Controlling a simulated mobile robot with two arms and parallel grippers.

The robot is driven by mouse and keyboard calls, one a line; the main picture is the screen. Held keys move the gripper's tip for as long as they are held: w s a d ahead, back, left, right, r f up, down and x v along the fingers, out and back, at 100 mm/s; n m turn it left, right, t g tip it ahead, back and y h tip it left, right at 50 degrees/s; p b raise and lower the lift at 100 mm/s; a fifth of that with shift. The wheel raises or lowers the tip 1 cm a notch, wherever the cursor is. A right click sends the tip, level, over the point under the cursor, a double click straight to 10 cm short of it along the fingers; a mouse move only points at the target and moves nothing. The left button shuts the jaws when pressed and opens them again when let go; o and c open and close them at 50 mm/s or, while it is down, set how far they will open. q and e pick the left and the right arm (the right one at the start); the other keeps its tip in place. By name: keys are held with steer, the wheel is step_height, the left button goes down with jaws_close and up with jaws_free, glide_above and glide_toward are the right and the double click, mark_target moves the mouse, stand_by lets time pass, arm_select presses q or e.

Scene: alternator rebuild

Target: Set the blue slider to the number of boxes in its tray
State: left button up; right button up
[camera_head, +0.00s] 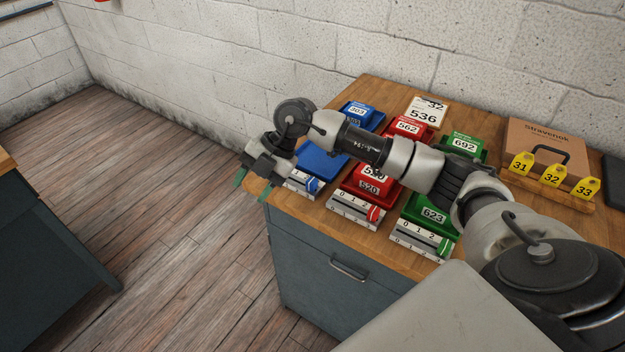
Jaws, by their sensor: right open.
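The blue tray (322,161) is at the left end of the wooden worktop. A blue box (359,110) with white number labels shows at its back; my arm hides part of the tray, so I cannot tell the full count. The blue slider (312,184) sits on a white number scale at the tray's front, near the scale's right end; my gripper covers the scale's left part. My right gripper (253,186) is open and empty, with green fingertips pointing down, just left of the scale by the worktop's front left corner. My left gripper is not in view.
A red tray (345,198) and a green tray (410,212) with labelled boxes and their own sliders stand to the right. A cardboard box (545,142) stands behind yellow number tags (552,174).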

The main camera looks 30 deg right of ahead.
mark_target(313, 179)
steer(key=d+r+m+h, duration=0.35)
steer(key=d+h, duration=0.45)
steer(key=d, duration=0.7)
steer(key=shift+g, duration=0.4)
steer(key=f, duration=0.5)
steer(key=f+p, duration=0.1)
steer(key=f, duration=0.4)
steer(key=shift+w+a+f, duration=0.15)
steer(key=shift+a+f, duration=0.05)
steer(key=shift+f, duration=0.15)
jaws_close()
